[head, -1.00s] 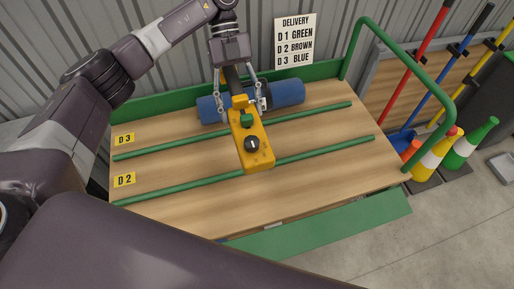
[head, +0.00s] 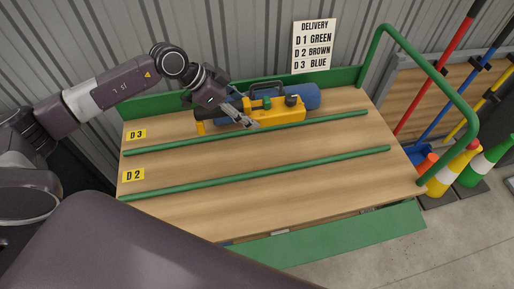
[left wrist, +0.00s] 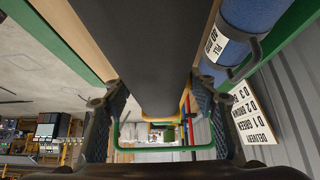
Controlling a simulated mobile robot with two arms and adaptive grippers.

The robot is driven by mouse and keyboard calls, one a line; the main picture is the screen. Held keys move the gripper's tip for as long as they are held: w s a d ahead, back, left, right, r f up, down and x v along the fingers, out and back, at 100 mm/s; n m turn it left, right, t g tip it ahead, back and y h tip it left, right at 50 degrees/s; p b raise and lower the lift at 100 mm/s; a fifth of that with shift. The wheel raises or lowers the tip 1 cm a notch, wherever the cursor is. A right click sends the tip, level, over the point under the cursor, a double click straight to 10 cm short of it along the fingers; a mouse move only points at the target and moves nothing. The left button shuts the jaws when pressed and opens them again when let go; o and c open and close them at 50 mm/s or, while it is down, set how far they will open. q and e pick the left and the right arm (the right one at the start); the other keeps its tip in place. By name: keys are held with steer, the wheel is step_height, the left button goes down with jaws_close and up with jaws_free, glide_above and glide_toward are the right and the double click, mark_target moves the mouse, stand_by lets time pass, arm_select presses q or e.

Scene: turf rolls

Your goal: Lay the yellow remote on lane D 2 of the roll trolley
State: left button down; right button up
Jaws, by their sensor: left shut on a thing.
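The yellow remote (head: 234,116), with a black handle and a green part on top, lies crosswise in the head view. It appears in front of the blue roll and partly hides it. My left gripper (head: 246,121) is shut on the remote. In the left wrist view, its two fingers (left wrist: 160,112) stand either side of a wide dark surface. I cannot tell whether the remote touches the trolley. On the roll trolley (head: 270,200), lane D 2 is the bare wooden strip (head: 250,155) between the two green rails, with a yellow D 2 label (head: 133,175). My right gripper is not in view.
The blue roll (head: 311,96) lies in lane D 3 against the green back board. A green hoop handle (head: 440,82) rises at the trolley's right end. Cones (head: 452,170) and long-handled tools stand beyond it. A delivery sign (head: 313,46) hangs on the wall.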

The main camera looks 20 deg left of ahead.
arm_select(q)
step_height(320, 180, down, 17)
steer(key=shift+f+b, duration=0.1)
steer(key=shift+b, duration=0.2)
steer(key=c, duration=0.8)
jaws_free()
steer(key=v, duration=1.2)
steer(key=shift+s, duration=0.1)
